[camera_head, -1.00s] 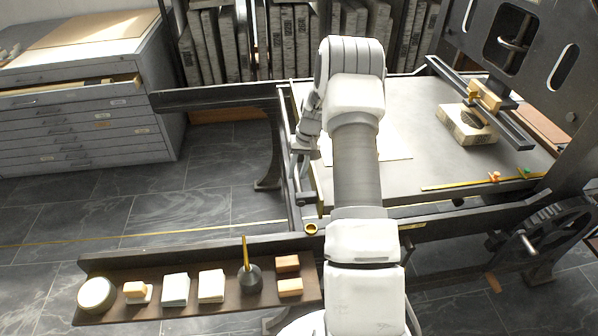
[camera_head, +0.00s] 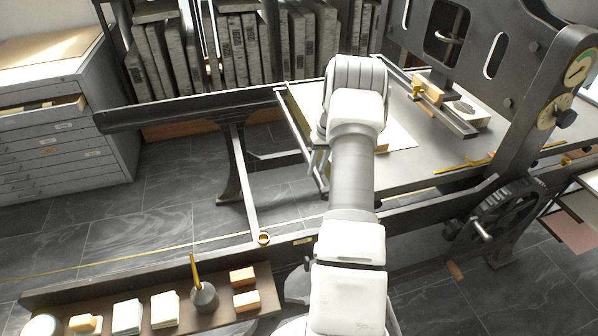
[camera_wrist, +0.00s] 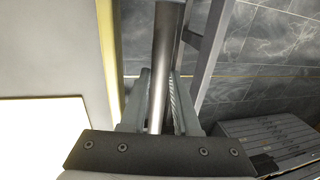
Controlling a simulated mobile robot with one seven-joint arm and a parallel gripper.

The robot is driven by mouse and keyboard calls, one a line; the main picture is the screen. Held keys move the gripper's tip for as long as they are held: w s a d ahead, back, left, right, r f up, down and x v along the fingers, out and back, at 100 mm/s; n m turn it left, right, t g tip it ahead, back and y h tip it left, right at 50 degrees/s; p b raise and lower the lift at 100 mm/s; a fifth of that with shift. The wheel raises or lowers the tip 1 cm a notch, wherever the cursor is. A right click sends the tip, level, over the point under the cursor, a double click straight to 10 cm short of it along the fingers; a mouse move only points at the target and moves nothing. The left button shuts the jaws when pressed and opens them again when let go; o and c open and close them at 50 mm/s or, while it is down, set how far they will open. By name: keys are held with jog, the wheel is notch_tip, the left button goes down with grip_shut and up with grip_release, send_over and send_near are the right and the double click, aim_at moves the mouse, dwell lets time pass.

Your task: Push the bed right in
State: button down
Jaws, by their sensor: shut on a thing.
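The press bed (camera_head: 425,168) is a flat grey plate on dark rails, with its right part under the press frame. A pale sheet and a stone block lie on it. In the wrist view the bed (camera_wrist: 50,55) fills the left side, edged by a yellowish strip. My gripper (camera_wrist: 161,80) is shut on a round metal handle bar (camera_wrist: 166,40) along the bed's left end. In the head view my arm hides most of the gripper and part of the bed.
The dark rail (camera_head: 190,108) runs left past the bed, with open floor between the rails. A tool shelf (camera_head: 225,318) stands in front. Plan drawers (camera_head: 60,150) are at left. The press frame (camera_head: 520,110) and crank wheel (camera_head: 500,212) are at right.

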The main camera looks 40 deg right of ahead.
jog(key=shift+s+d+f, duration=0.1)
jog(key=shift+s+d, duration=0.2)
jog(key=shift+d, duration=0.3)
jog(key=shift+s+d+r, duration=0.1)
jog(key=shift+s+d, duration=0.15)
jog(key=shift+d, duration=0.4)
jog(key=shift+s+d+f, duration=0.1)
jog(key=shift+s+d, duration=0.2)
jog(key=shift+d, duration=0.3)
jog(key=c, duration=0.7)
grip_release()
jog(key=shift+d, duration=0.1)
jog(key=shift+o, duration=0.2)
jog(key=s+d+r+p, duration=0.1)
jog(key=d+r+p, duration=0.1)
jog(key=r, duration=1.5)
jog(key=shift+s+d+p, duration=0.15)
jog(key=shift+d+p, duration=0.15)
jog(key=shift+d, duration=0.2)
jog(key=shift+r, duration=0.1)
